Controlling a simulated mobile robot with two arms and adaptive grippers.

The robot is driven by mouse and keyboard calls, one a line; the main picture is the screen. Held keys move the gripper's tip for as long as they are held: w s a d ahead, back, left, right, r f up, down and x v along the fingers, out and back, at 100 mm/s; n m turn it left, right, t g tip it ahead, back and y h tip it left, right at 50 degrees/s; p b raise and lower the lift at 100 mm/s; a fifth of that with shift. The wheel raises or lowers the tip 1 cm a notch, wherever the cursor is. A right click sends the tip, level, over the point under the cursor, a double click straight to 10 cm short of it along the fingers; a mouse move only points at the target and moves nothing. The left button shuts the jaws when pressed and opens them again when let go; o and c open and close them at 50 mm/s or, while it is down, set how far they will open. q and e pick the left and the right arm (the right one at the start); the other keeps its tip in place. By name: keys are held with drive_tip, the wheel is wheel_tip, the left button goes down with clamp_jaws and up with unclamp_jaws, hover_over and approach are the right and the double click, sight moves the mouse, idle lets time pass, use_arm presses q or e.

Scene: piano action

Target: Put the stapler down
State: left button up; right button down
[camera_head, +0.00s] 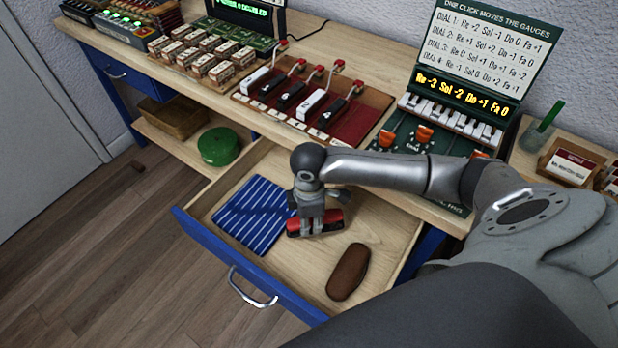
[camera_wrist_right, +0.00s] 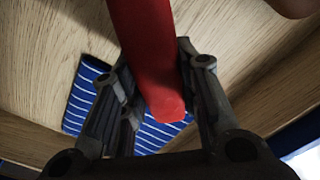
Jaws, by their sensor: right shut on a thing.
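The red stapler (camera_head: 325,221) is in my right gripper (camera_head: 312,222), inside the open drawer (camera_head: 385,215), beside the right edge of a blue striped cloth. In the right wrist view the red stapler (camera_wrist_right: 148,55) runs between the two fingers of my right gripper (camera_wrist_right: 155,85), which is shut on it. The gripper hides part of the stapler in the head view. I cannot tell whether the stapler touches the drawer floor. My left gripper is not in view.
The drawer also holds the striped cloth (camera_head: 252,215) and a brown oblong case (camera_head: 348,271). A green round object (camera_head: 219,147) sits on the lower shelf.

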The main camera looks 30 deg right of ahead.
drive_tip(key=shift+w+d+f, duration=0.15)
drive_tip(key=shift+w+f, duration=0.15)
drive_tip(key=shift+f, duration=1.7)
drive_tip(key=shift+f, duration=0.15)
drive_tip(key=c, duration=1.1)
unclamp_jaws()
wheel_tip(320, 180, up, 12)
drive_tip(key=shift+r+p, duration=0.15)
drive_tip(key=shift+p, duration=0.25)
